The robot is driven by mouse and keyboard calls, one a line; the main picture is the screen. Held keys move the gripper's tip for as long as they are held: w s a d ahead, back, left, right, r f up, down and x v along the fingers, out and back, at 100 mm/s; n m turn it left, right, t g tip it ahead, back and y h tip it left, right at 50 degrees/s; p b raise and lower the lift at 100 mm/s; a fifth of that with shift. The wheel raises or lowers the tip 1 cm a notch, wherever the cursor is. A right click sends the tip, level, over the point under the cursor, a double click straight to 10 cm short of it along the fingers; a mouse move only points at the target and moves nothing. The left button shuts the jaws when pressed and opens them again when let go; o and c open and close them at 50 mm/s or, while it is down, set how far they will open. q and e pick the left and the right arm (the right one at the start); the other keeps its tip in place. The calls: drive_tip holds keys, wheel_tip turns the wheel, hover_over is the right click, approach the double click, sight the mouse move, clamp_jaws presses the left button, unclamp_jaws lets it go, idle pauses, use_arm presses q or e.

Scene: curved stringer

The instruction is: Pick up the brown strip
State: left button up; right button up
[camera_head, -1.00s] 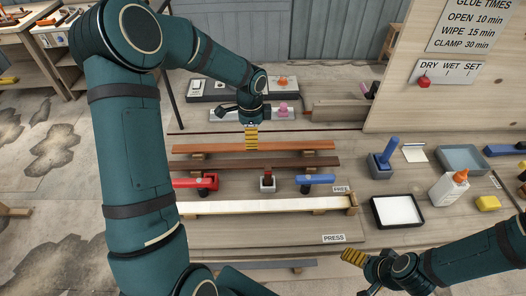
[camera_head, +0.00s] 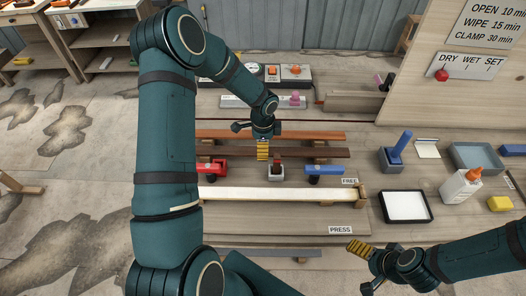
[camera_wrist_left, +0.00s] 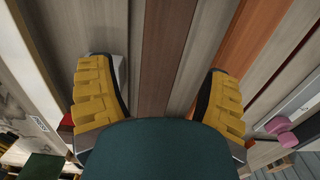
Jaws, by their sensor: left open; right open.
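The brown strip (camera_head: 318,153) lies lengthwise across the bench, between an orange-brown strip (camera_head: 320,135) behind it and the row of small clamps in front. My left gripper (camera_head: 263,152) is over the brown strip and hides part of it. In the left wrist view, my left gripper's yellow fingers (camera_wrist_left: 158,92) are wide apart with nothing between them. The brown strip (camera_wrist_left: 160,50) runs through the gap below; its height below the fingers is hard to tell. My right gripper (camera_head: 358,250) is open and empty over the bench's front right.
A long white strip (camera_head: 290,194) lies nearer. A black-rimmed tray (camera_head: 405,207) and glue bottle (camera_head: 460,188) are at right.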

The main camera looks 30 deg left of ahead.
use_arm(q)
wheel_tip(320, 180, down, 2)
drive_tip(key=shift+f, duration=0.1)
clamp_jaws()
idle(0.5)
